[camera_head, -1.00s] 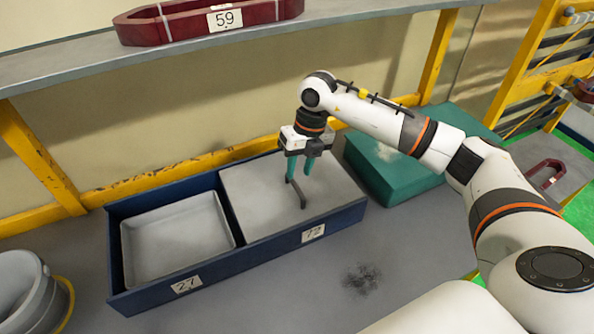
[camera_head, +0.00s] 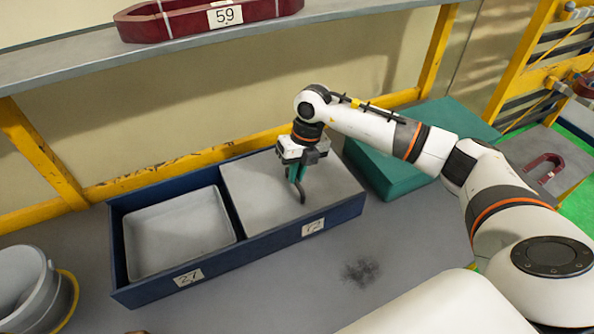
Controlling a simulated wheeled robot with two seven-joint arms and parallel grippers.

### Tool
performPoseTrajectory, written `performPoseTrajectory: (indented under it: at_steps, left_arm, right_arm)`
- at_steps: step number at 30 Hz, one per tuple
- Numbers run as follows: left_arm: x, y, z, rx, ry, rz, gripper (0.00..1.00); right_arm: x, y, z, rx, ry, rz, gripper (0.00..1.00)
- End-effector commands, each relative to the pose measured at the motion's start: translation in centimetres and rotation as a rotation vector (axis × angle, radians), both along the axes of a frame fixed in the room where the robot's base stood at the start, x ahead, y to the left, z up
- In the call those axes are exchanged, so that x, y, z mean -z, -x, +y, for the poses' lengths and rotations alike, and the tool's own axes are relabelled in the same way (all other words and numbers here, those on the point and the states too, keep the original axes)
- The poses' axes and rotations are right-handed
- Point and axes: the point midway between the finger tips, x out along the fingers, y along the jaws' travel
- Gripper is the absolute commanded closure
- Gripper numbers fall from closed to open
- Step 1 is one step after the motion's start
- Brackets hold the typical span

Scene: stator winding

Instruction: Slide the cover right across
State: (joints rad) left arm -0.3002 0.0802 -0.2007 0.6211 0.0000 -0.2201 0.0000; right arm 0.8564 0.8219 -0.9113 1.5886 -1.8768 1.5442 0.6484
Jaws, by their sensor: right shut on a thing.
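A grey cover (camera_head: 330,192) lies over the right compartment of the long dark blue box (camera_head: 225,268). A dark handle (camera_head: 301,194) stands up from the cover near its middle. My right gripper (camera_head: 297,178) points down over the cover and is shut on the handle. The left compartment (camera_head: 178,232) is uncovered and shows a shallow grey tray-like inside. Labels 27 and 72 are on the box's front wall. My left gripper is not in view.
A teal block (camera_head: 385,182) stands close to the box's right end. A grey bucket (camera_head: 30,290) is at the lower left.

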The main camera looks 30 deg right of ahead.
Motion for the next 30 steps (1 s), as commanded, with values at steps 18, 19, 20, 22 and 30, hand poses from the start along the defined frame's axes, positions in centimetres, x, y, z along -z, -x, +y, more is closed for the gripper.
performPoseTrajectory:
  at_steps: [18,19,20,22,30]
  left_arm:
    - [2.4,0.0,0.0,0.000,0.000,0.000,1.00]
    - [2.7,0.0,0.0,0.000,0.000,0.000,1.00]
    - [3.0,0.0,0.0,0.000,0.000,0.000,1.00]
    - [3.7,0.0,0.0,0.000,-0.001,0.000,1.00]
    - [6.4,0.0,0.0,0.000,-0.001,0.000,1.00]
  right_arm:
    - [0.2,-0.6,10.8,-0.009,-0.006,-0.004,1.00]
    - [0.3,-0.7,11.8,-0.010,-0.006,-0.003,1.00]
    - [0.3,-0.7,12.9,-0.009,-0.005,-0.004,1.00]
    - [0.3,-0.9,15.3,-0.009,-0.004,-0.004,1.00]
    - [0.3,-1.3,23.7,-0.005,-0.003,-0.004,1.00]
